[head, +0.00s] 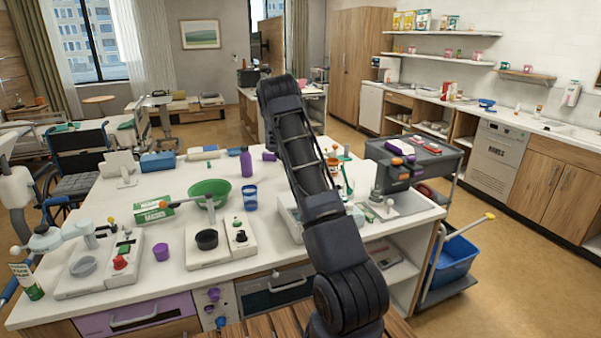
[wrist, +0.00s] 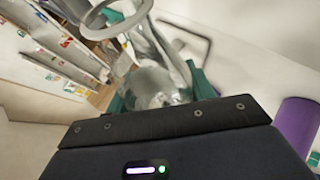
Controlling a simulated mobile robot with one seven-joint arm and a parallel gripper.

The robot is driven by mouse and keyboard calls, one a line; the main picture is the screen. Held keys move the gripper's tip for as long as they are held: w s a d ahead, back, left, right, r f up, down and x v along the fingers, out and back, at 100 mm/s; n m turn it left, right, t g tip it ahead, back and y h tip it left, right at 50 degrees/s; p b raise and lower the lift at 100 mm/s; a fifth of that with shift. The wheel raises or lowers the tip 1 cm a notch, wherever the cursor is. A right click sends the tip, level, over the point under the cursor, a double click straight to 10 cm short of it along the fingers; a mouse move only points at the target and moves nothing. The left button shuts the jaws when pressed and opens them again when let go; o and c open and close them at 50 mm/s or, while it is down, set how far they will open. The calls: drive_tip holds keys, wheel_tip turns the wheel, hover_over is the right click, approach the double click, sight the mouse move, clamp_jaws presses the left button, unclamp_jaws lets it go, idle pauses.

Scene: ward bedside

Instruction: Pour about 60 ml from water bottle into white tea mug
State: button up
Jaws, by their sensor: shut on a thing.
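My gripper (wrist: 163,92) shows in the wrist view, its green fingers closed on either side of a clear, glossy vessel. This looks like the water bottle (wrist: 158,78); its water level cannot be made out. A pale grey ring (wrist: 122,38) shows just beyond it, and I cannot tell whether it belongs to the held vessel or another thing. In the head view my arm crosses the middle of the counter and hides most of the gripper and what it holds. I cannot pick out the white tea mug for certain in either view.
The white counter (head: 165,180) holds a green bowl (head: 209,188), a blue cup (head: 250,198), a purple bottle (head: 246,163), a purple cup (head: 161,252) and two white appliances. A dark trolley (head: 425,156) stands at right. A purple cylinder (wrist: 297,125) is near my gripper's right side.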

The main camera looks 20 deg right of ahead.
idle(0.3)
drive_tip(key=shift+d+f+g, duration=0.1)
drive_tip(key=shift+f+g, duration=0.4)
drive_tip(key=shift+f+n+g, duration=0.1)
drive_tip(key=shift+n+g, duration=0.5)
drive_tip(key=shift+g, duration=0.2)
drive_tip(key=shift+w+f+g, duration=0.15)
drive_tip(key=shift+f+g, duration=0.25)
drive_tip(key=shift+f, duration=0.05)
idle(1.0)
